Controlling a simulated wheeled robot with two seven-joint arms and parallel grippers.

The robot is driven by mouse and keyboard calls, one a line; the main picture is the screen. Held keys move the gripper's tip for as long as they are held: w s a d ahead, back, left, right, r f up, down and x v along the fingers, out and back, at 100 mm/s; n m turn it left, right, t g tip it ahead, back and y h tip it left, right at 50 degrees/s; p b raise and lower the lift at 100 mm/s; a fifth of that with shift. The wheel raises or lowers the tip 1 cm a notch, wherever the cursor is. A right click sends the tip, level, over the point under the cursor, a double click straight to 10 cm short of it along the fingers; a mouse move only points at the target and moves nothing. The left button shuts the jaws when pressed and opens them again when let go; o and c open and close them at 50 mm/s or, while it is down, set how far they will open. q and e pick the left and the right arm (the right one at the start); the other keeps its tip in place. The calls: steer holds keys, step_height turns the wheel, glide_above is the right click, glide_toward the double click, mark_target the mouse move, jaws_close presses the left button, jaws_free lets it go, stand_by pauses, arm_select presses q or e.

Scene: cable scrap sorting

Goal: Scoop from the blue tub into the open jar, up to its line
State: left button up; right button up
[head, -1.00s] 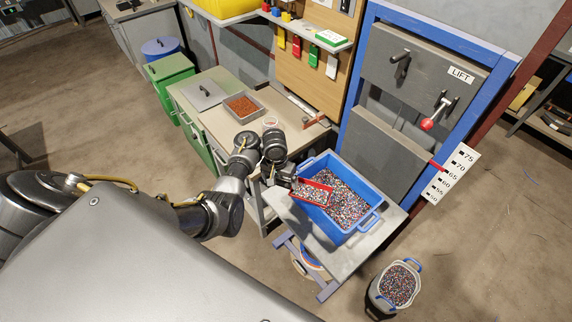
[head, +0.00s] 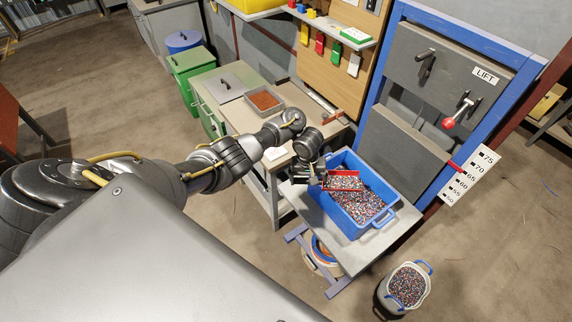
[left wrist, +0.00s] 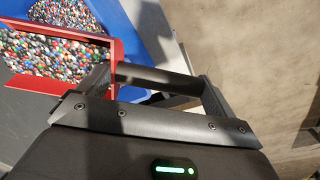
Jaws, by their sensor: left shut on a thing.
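The blue tub (head: 390,216) stands on a grey stand and holds mixed coloured granules. My left gripper (head: 318,178) is shut at the tub's left side, holding a red scoop (head: 330,187). The scoop is heaped with granules and is over the tub's left part; I cannot tell its exact height above the granules. In the left wrist view, the scoop's red wall (left wrist: 62,32) and the blue tub (left wrist: 115,20) show beyond my gripper (left wrist: 155,82). I cannot make out the open jar; my arm covers part of the bench. My right gripper is not in view.
The bench (head: 240,117) holds a tray of orange-brown granules (head: 265,101). A blue-framed lift (head: 385,65) stands behind the tub. A bucket of granules (head: 407,288) stands on the floor at lower right. A scale board (head: 470,175) is at the right.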

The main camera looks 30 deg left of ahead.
arm_select(q)
steer(key=w+d+r, duration=0.1)
steer(key=d, duration=0.1)
steer(key=d+r, duration=0.2)
steer(key=w+d+r, duration=0.1)
steer(key=shift+w+d+r, duration=0.3)
steer(key=shift+d+r, duration=0.1)
steer(key=s+d+r+m, duration=0.5)
steer(key=s+r+m, duration=0.1)
steer(key=r+m, duration=0.45)
steer(key=s+a+f+m+b, duration=0.3)
steer(key=s+f+b, duration=0.3)
steer(key=f+b, duration=0.1)
steer(key=s+a+f+m+g+b, duration=0.1)
steer(key=s+a+f+m+b, duration=0.2)
steer(key=s+f+b, duration=0.3)
step_height(320, 180, down, 2)
steer(key=shift+a+f+b, duration=0.25)
steer(key=shift+a+b, duration=0.4)
steer(key=shift+b, duration=0.05)
steer(key=shift+s, duration=0.15)
